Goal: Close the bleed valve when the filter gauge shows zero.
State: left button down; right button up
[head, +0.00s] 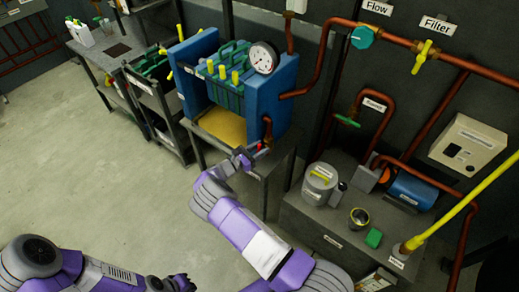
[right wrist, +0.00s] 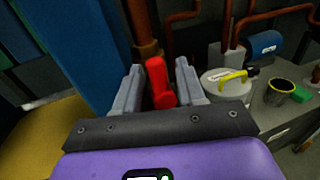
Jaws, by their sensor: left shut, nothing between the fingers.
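The filter gauge (head: 264,57) is a round white dial on the blue filter press (head: 284,90); its needle is too small to read surely. The red valve handle (right wrist: 158,82) sits at the copper pipe below the press in the right wrist view. I take it to be the bleed valve. It shows as a small red spot in the head view (head: 260,149). My right gripper (head: 250,155) is open, its two fingers standing either side of the red handle, with no clear grip. My left gripper (head: 182,284) is shut and empty at the bottom edge, low over the floor.
A bench at right holds a grey lidded pot (head: 319,183), a dark cup (head: 359,218), a green block (head: 374,238) and a blue motor (head: 411,190). Copper pipes carry a teal knob (head: 362,37) and a yellow valve (head: 422,57). The floor at left is clear.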

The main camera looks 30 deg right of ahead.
jog(key=shift+c, duration=0.3)
grip_shut()
jog(key=shift+s+d+f+m+t+y+b, duration=0.1)
jog(key=shift+s+f+m+t+y+b, duration=0.4)
jog(key=shift+m, duration=1.95)
jog(key=shift+s+d+f+m+t+y+b, duration=0.15)
jog(key=shift+m+t+y+b, duration=0.65)
jog(key=shift+m, duration=1.7)
jog(key=shift+s+d+f+m+t+y+b, duration=0.2)
jog(key=shift+f+m+t+y+b, duration=0.45)
jog(key=shift+m, duration=1.8)
jog(key=shift+a+r, duration=0.15)
jog(key=shift+r, duration=0.15)
